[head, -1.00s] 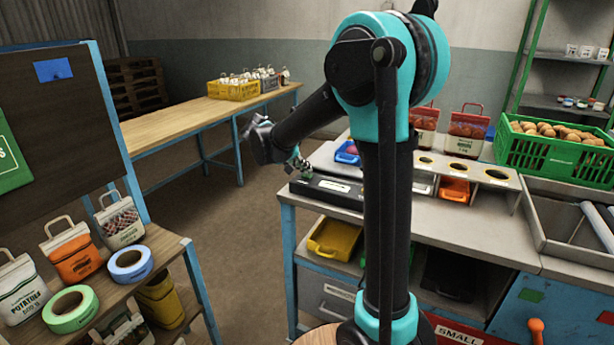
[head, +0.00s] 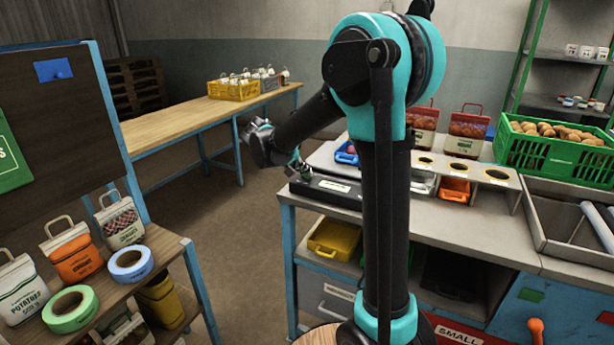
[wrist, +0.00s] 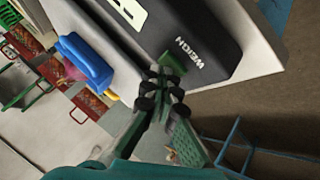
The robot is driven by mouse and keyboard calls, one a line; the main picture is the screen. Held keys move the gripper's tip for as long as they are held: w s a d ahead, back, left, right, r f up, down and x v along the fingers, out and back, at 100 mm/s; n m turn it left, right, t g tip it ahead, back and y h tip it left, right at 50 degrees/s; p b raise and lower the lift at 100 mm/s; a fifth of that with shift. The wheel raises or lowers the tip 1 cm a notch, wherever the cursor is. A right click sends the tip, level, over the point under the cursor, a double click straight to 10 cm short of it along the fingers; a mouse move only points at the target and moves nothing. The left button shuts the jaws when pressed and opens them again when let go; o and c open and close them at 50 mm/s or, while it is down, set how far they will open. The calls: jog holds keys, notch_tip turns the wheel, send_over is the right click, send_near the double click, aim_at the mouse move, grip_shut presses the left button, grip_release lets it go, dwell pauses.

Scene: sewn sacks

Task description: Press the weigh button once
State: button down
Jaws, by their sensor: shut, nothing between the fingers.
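The black weighing unit (head: 335,190) sits on the left end of the grey bench. In the wrist view its dark body (wrist: 215,25) carries the white word WEIGH beside a small green weigh button (wrist: 173,62). My gripper (wrist: 160,76) is shut and empty, its fingertips right at the near edge of the button. I cannot tell whether they touch it. In the head view my gripper (head: 295,162) points down over the left end of the unit. The button cannot be made out there.
A blue scoop-like item (wrist: 85,60) lies near the unit; a blue tray (head: 346,154) shows in the head view. Behind are red sacks (head: 467,135) and a green crate of potatoes (head: 548,155). Open floor (head: 225,215) lies left of the bench.

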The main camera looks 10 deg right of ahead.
aim_at(305, 177)
jog(key=shift+r, duration=0.85)
jog(key=shift+r, duration=0.1)
jog(key=shift+r, duration=2.45)
jog(key=shift+a, duration=0.1)
